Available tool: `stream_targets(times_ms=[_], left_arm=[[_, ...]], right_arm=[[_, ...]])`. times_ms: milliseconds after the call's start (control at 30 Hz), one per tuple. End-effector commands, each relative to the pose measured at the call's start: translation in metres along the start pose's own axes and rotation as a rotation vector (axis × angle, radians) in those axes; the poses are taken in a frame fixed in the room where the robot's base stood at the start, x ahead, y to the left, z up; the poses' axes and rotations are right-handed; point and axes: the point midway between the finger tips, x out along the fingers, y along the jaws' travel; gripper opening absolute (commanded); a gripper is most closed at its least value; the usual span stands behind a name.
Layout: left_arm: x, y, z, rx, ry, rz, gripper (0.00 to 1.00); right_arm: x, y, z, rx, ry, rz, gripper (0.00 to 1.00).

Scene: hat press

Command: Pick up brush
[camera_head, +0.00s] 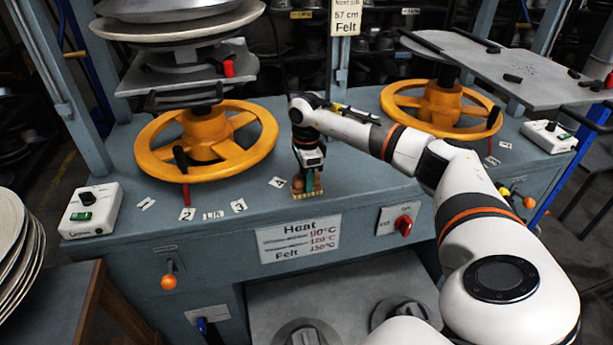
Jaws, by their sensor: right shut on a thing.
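A small brush (299,191) with a brown body and a pale bristle edge is at the front edge of the blue-grey press bench, just above the Heat sign. My right gripper (307,178) points down over it and is shut on it. The jaws hide part of the brush. I cannot tell whether the bristles still touch the bench top. My left gripper is not in this view.
Orange handwheels stand left (163,165) and right (405,102). A white control box (91,211) is at the left. Stacked discs (12,240) lie at the left edge.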

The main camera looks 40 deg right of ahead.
Motion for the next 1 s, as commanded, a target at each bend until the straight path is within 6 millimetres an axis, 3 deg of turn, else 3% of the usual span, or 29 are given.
stream_targets(times_ms=[167,600,733,767,1000], left_arm=[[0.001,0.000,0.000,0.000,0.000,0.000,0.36],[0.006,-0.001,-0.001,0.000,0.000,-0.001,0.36],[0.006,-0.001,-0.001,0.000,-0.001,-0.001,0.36],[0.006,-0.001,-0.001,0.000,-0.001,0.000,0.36],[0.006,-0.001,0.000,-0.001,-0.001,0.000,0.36]], right_arm=[[-0.011,0.001,-0.001,0.000,0.002,0.004,0.13],[-0.090,0.001,0.000,0.000,0.002,0.003,0.13],[-0.099,0.000,0.000,0.000,0.001,0.001,0.13],[-0.100,0.000,0.000,0.000,0.001,0.000,0.00],[-0.101,0.000,0.000,0.000,0.001,0.000,0.00]])
